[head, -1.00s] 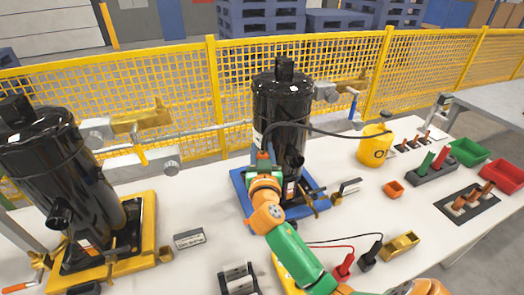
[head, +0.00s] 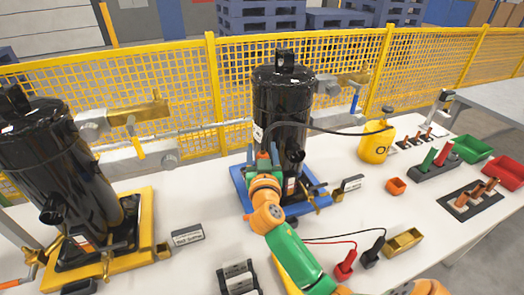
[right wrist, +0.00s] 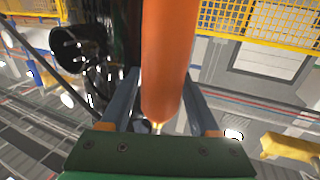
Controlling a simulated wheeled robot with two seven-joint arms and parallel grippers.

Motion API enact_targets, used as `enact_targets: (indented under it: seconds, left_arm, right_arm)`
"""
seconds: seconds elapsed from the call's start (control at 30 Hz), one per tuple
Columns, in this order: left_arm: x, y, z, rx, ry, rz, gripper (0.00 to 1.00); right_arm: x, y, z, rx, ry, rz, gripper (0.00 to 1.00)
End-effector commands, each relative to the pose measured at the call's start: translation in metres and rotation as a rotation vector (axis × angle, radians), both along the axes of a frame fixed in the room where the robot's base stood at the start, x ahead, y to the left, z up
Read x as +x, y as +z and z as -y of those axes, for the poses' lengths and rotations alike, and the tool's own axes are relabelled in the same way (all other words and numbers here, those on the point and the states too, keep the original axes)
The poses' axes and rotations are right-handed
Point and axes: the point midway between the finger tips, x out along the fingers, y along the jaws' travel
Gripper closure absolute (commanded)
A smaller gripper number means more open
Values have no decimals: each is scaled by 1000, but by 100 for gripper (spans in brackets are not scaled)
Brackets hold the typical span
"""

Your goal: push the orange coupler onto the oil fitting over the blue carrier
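The blue carrier (head: 240,183) holds an upright black compressor (head: 281,100) on the white table. My right gripper (head: 266,160) is at the left front of this compressor, above the carrier. In the right wrist view its two grey fingers (right wrist: 158,105) flank the orange coupler (right wrist: 166,60) and are shut on it. In the head view only a small part of the coupler shows, and a dark hose (head: 335,131) runs from there to the right. The oil fitting is hidden, so I cannot tell whether the coupler touches it. My left gripper is not in view.
A second black compressor (head: 55,165) stands on a yellow carrier (head: 140,245) at left. A yellow mesh fence (head: 220,120) runs behind.

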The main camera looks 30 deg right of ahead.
Motion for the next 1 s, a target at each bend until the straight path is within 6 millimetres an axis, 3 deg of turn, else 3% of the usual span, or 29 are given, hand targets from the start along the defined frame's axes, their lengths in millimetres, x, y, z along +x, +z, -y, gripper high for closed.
enact_targets:
  seconds: [0.33,0.7,1.0]
  left_arm:
    - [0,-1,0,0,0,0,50]
    - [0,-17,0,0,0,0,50]
    - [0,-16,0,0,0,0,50]
  right_arm:
    - [-2,-1,-1,1,0,-2,24]
    - [-57,-2,-35,2,0,-1,24]
    - [-61,1,-37,0,0,0,24]
